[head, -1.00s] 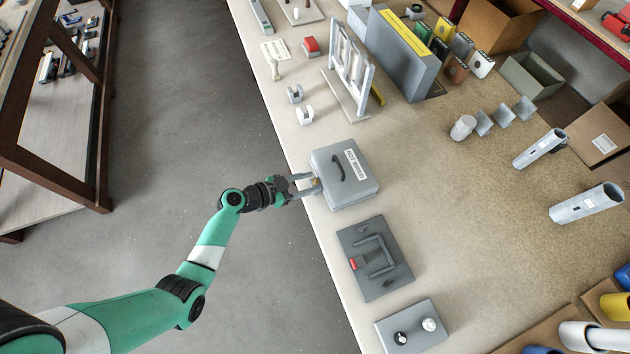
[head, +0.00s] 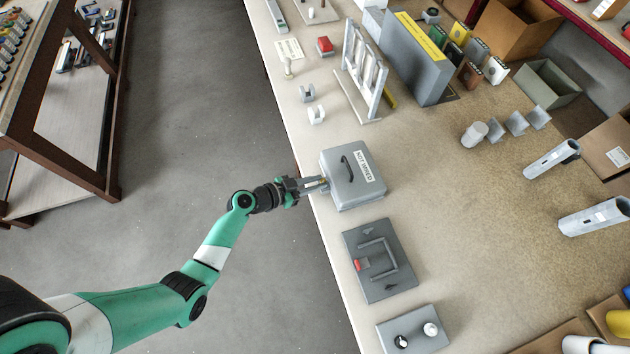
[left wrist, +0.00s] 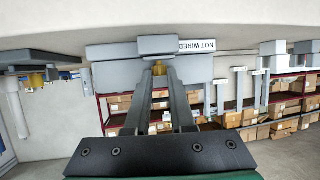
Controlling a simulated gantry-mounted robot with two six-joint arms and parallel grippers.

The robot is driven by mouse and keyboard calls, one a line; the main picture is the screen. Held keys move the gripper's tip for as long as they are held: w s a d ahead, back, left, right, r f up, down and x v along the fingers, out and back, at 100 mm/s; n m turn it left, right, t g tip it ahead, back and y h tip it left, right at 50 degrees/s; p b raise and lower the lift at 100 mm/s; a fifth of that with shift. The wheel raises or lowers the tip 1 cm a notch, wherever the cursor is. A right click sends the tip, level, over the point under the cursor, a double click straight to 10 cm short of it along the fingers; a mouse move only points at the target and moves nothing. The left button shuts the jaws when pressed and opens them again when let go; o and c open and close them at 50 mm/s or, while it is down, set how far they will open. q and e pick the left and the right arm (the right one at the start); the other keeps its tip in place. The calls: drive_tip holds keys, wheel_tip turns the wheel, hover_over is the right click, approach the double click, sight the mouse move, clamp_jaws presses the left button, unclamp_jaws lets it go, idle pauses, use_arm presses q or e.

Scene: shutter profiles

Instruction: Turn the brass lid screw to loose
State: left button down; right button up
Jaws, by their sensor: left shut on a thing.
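The grey box (head: 346,190) with a black-handled lid (head: 352,167) and a "NOT WIRED" label stands near the table's left edge. My left gripper (head: 314,186) reaches the box's left side from over the edge. In the left wrist view its two fingers (left wrist: 160,78) come together on the brass lid screw (left wrist: 159,68) at the box's front, just below the lid. The gripper is shut on this screw; the fingers hide part of it. The screw's turn angle cannot be told. My right gripper is not in view.
A grey panel (head: 398,278) with a red-tipped lever and a smaller plate with two knobs (head: 413,331) lie nearer than the box. White clips (head: 316,115) and an upright frame (head: 350,103) stand beyond it.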

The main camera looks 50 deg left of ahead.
use_arm(q)
drive_tip(key=shift+s+d+n+y+p, duration=0.1)
drive_tip(key=shift+d+n+y+p, duration=0.15)
drive_tip(key=shift+n+y+p, duration=0.3)
drive_tip(key=n+y+p, duration=0.2)
drive_tip(key=p, duration=0.1)
drive_tip(key=n+y+p, duration=0.1)
drive_tip(key=y+p, duration=0.1)
drive_tip(key=p, duration=0.2)
drive_tip(key=shift+d+n, duration=0.35)
drive_tip(key=shift+w+r+n+y+p, duration=0.1)
drive_tip(key=shift+w+n+y+p, duration=0.35)
drive_tip(key=shift+p, duration=0.6)
drive_tip(key=shift+s, duration=0.2)
drive_tip(key=c, duration=1)
unclamp_jaws()
drive_tip(key=shift+s, duration=0.1)
drive_tip(key=shift+o, duration=1.2)
drive_tip(key=shift+a, duration=0.1)
drive_tip(key=shift+s, duration=0.1)
